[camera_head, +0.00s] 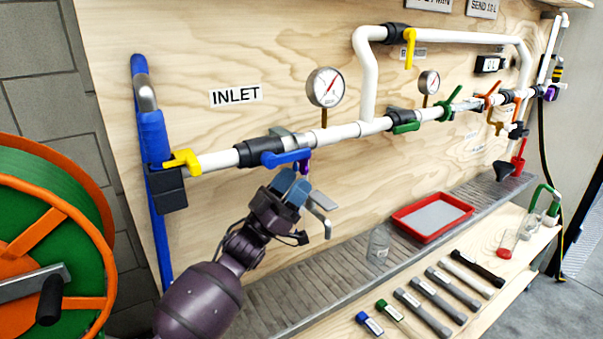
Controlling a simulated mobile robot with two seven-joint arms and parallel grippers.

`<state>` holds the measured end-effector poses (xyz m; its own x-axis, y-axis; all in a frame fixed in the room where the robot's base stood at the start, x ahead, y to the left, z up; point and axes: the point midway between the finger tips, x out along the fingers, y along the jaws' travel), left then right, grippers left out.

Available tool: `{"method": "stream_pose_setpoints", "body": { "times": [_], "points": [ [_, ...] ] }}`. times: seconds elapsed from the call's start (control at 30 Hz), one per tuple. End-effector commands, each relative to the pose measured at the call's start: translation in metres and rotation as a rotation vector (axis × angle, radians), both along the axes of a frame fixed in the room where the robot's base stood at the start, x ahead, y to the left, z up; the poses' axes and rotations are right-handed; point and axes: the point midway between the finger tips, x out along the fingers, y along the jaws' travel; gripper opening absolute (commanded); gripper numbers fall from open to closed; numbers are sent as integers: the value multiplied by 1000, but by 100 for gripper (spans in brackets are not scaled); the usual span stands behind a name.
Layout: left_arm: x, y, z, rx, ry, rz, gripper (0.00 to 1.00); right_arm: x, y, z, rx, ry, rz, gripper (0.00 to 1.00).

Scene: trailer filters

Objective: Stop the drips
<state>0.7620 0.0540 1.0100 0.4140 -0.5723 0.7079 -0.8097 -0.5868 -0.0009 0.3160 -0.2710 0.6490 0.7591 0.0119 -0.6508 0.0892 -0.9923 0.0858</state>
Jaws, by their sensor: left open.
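A white pipe run (345,131) with black fittings crosses the plywood board. Near the INLET label, a blue-handled valve (287,157) sits on the pipe, with a small purple part (304,166) hanging just below it. A yellow handle (182,161) is at the pipe's left end, beside the blue hose (151,135). Green (406,127) and orange (490,93) handles are farther right. My left gripper (292,187) is open just below the purple part, its blue-grey pads pointing up; I cannot tell whether they touch it. No drips can be made out. My right gripper is out of view.
A grey ribbed ledge (345,262) runs below the pipes, bearing a clear cup (379,245) and a red tray (402,222). Several grey cylinders (452,287) lie on the front shelf. A green-and-orange reel (45,235) fills the left side. Two gauges (326,87) stand above the pipe.

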Motion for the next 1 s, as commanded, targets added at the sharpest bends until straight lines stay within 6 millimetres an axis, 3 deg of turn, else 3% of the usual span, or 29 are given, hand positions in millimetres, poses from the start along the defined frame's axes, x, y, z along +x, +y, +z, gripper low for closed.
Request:
{"method": "stream_pose_setpoints", "body": {
  "times": [0.2,0.6,0.9,1.0],
  "points": [
    [10,-13,15,0,1,1,47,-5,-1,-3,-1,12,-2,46],
    [12,-16,20,0,2,1,47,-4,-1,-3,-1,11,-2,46],
    [12,-16,20,0,2,1,2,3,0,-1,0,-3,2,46],
    [12,-16,20,1,2,1,0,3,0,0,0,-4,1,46]
  ]
}}
